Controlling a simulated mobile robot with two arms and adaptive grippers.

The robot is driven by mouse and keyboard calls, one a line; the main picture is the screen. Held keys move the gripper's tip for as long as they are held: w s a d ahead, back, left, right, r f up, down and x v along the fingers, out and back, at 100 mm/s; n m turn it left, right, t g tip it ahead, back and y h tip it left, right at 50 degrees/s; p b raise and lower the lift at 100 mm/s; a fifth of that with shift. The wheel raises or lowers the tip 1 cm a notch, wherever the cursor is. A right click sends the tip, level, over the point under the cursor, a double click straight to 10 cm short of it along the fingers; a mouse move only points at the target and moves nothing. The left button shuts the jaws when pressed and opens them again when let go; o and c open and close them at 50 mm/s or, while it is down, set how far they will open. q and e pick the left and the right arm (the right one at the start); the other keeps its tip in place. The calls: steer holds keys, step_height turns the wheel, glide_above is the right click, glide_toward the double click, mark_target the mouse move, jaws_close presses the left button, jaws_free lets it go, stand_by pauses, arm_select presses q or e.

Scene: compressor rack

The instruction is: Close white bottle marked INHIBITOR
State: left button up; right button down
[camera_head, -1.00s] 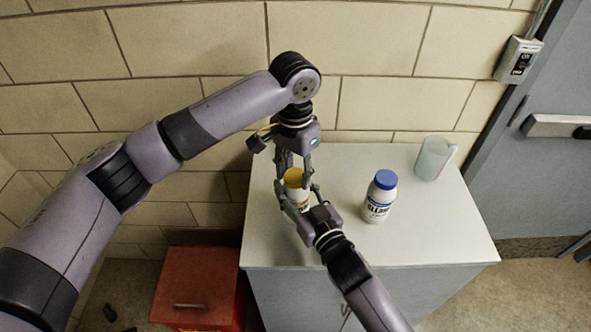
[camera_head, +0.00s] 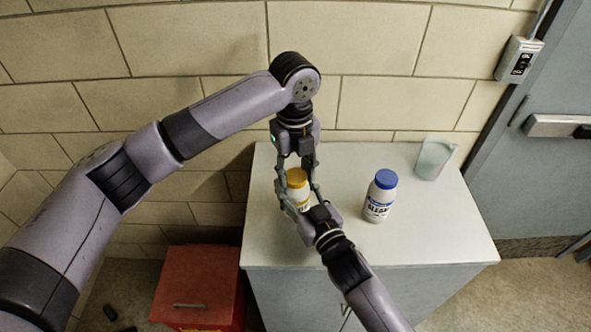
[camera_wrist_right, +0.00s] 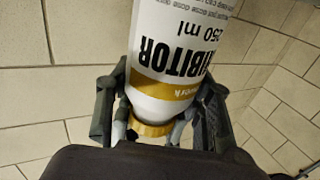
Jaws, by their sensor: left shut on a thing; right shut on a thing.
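My left gripper (camera_head: 298,181) points down from above, shut on the cap with one finger on each side. My right gripper (camera_head: 301,197) reaches in from the front right, shut on the bottle. In the right wrist view the bottle (camera_wrist_right: 185,60) appears upside down, its label partly cut off, with the yellow cap (camera_wrist_right: 150,128) low between the fingers. How tightly the cap sits cannot be told.
A white bottle with a blue cap (camera_head: 379,197) stands to the right on the cabinet top (camera_head: 430,225). A translucent jug (camera_head: 433,160) is at the back right. A red box (camera_head: 197,285) is on the floor at left. The wall is close behind.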

arm_select(q)
steer(key=m, duration=0.6)
steer(key=o, duration=1.3)
steer(key=shift+r, duration=0.1)
steer(key=shift+r, duration=2.15)
steer(key=shift+c, duration=0.5)
